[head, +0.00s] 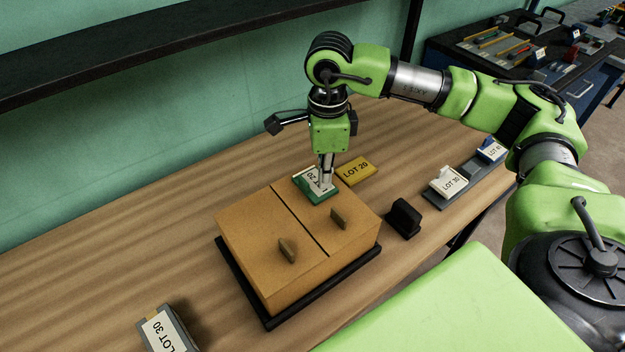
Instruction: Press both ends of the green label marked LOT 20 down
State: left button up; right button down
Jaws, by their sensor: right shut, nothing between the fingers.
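The green label (319,196) marked LOT 20 lies at the back edge of a brown box (282,268) with two small upright tabs on its top. My right gripper (326,182) is shut and points straight down over the label, with its fingertips at or just above its face. I cannot tell whether they touch it. The fingers hide part of the label and its print. Whether either end of the label stands up is too small to tell. My left gripper is not in view.
A yellow LOT 20 block (356,170) lies right of the green label. A black holder (404,218) stands right of the box. A grey tray (437,198) holds a white LOT 30 block (449,182) and a blue one (491,151). A grey LOT 30 block (166,331) is front left. The table's left is clear.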

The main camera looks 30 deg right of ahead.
aim_at(306, 174)
jog(key=shift+r, duration=0.35)
jog(key=shift+w+a+f, duration=0.1)
jog(key=shift+w, duration=0.8)
jog(key=shift+w+a+f+b, duration=0.1)
jog(key=shift+w+b, duration=0.25)
jog(key=shift+w, duration=0.95)
jog(key=shift+w+a+b, duration=0.1)
jog(key=shift+w+b, duration=0.2)
jog(key=shift+w, duration=0.95)
jog(key=shift+f+b, duration=1.25)
jog(key=shift+f, duration=0.35)
jog(key=shift+r, duration=0.15)
jog(key=shift+r+p, duration=1)
jog(key=shift+r, duration=0.65)
jog(key=shift+r, duration=0.1)
